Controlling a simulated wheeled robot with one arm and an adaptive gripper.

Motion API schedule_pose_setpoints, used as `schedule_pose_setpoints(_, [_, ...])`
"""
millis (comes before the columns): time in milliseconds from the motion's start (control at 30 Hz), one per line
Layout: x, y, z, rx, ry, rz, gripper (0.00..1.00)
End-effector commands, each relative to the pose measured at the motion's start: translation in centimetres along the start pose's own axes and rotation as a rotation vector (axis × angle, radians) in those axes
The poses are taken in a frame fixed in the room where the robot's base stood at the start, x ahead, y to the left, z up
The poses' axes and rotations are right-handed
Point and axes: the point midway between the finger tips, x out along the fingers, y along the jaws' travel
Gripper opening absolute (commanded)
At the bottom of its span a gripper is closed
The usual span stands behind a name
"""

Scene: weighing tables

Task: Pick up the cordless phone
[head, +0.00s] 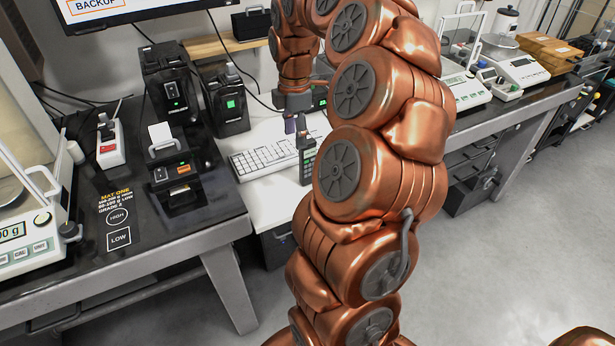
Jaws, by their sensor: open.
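The cordless phone (307,161) is a dark handset with a small green screen. It stands roughly upright on the white desk, just right of the keyboard. My gripper (296,124) points down at the end of my copper-coloured arm, with its fingertips close to the top of the phone. The gripper is open. I cannot tell whether the fingers are around the phone's top or only behind it. My arm hides the area right of the phone.
A white keyboard (272,157) lies left of the phone. Black devices (222,98) and a label printer (173,170) stand on the black table (124,262) at left. A balance (523,68) stands on the right-hand table. Grey floor (500,250) is open at right.

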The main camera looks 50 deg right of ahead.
Motion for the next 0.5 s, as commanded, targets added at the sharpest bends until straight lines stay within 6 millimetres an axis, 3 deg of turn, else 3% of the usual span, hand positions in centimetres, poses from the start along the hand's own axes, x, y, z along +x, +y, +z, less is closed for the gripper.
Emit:
schedule_pose_setpoints(33, [1.2,0.5,1.4,-0.013,-0.003,-0.002,0.54])
schedule_pose_setpoints(200, [2.3,1.0,4.0,-0.054,-0.01,-0.004,0.54])
schedule_pose_setpoints(500, [4.6,1.1,4.2,-0.062,-0.01,-0.006,0.54])
